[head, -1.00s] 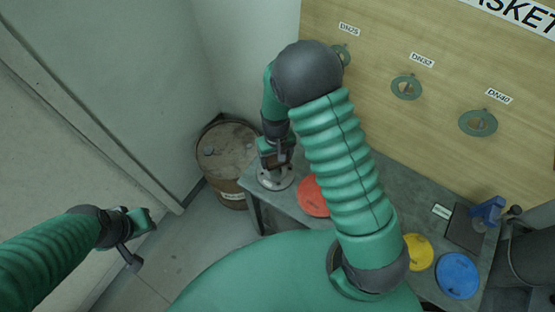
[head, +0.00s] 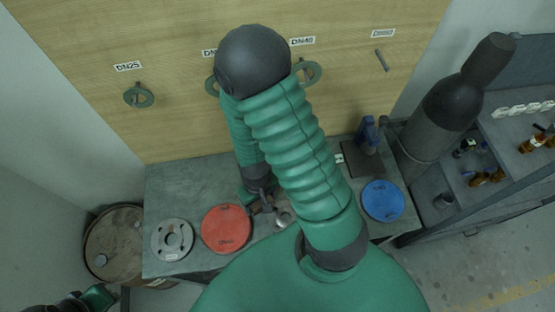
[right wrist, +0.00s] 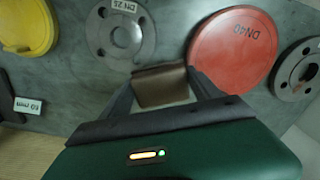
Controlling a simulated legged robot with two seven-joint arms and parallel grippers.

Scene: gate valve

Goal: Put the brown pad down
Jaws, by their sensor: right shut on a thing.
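The brown pad (right wrist: 162,86) is a small block between the fingers of my right gripper (right wrist: 165,92) in the right wrist view. The gripper is shut on it. In the picture the pad lies between the grey DN 25 flange (right wrist: 120,32) and the red DN40 disc (right wrist: 235,52); its height above the bench is unclear. In the head view my right gripper (head: 263,204) is just right of the red disc (head: 226,229), partly hidden by my arm. My left gripper (head: 92,299) is cut off at the bottom left, its fingers unclear.
The grey bench (head: 190,190) also holds another grey flange (head: 172,240), a blue disc (head: 382,200), a yellow disc (right wrist: 28,25) and a blue tool on a dark plate (head: 362,158). A rusty drum (head: 115,245) stands left. A dark cylinder (head: 440,115) and shelf stand right.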

